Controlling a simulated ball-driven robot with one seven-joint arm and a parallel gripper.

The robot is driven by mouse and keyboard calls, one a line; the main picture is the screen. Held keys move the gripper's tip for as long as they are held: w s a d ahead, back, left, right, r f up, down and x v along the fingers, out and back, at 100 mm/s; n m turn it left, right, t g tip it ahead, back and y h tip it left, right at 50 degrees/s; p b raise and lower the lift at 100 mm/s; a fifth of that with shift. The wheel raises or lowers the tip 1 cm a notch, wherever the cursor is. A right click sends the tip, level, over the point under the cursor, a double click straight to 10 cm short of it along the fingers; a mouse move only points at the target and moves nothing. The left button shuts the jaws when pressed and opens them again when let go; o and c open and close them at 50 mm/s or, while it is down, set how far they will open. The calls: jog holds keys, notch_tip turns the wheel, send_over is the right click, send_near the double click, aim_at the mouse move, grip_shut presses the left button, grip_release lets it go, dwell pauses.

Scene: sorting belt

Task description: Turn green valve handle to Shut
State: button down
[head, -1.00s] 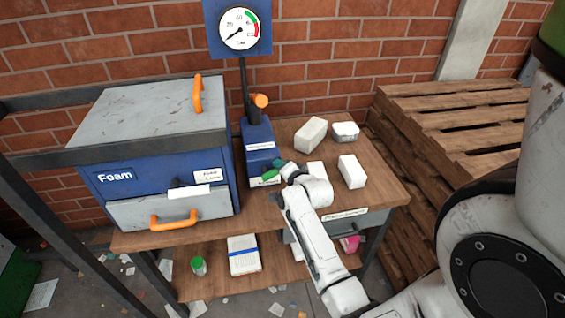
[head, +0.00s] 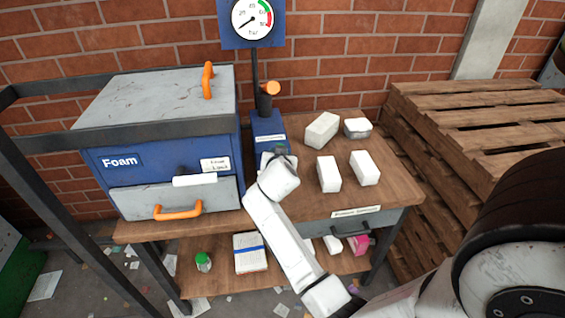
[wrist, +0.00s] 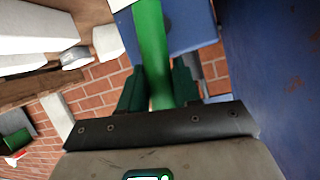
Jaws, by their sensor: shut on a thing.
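The green valve handle (wrist: 152,50) runs lengthwise between the dark green fingers of my gripper (wrist: 158,82) in the wrist view. The fingers are shut on it. In the head view my wrist is in front of the blue valve stand (head: 268,128) and hides the handle and most of my gripper. The stand's front label is mostly covered, so the handle's position against any Shut mark cannot be read. A pressure gauge (head: 252,18) stands on a post above it, its needle pointing to the lower left.
The blue Foam box (head: 120,162) with orange handles stands close on the left. Several pale blocks (head: 329,173) lie on the bench (head: 385,190) to the right. Wooden pallets (head: 470,110) are stacked further right.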

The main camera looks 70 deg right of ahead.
jog(key=shift+w+a+f+n+g+b, duration=0.1)
jog(key=shift+w+a+n+g+b, duration=0.3)
jog(key=shift+n+b, duration=0.35)
jog(key=shift+w+d+h, duration=0.1)
jog(key=shift+h, duration=0.3)
jog(key=c, duration=0.9)
grip_release()
jog(key=b+v, duration=0.1)
jog(key=v, duration=1)
jog(key=shift+d, duration=0.1)
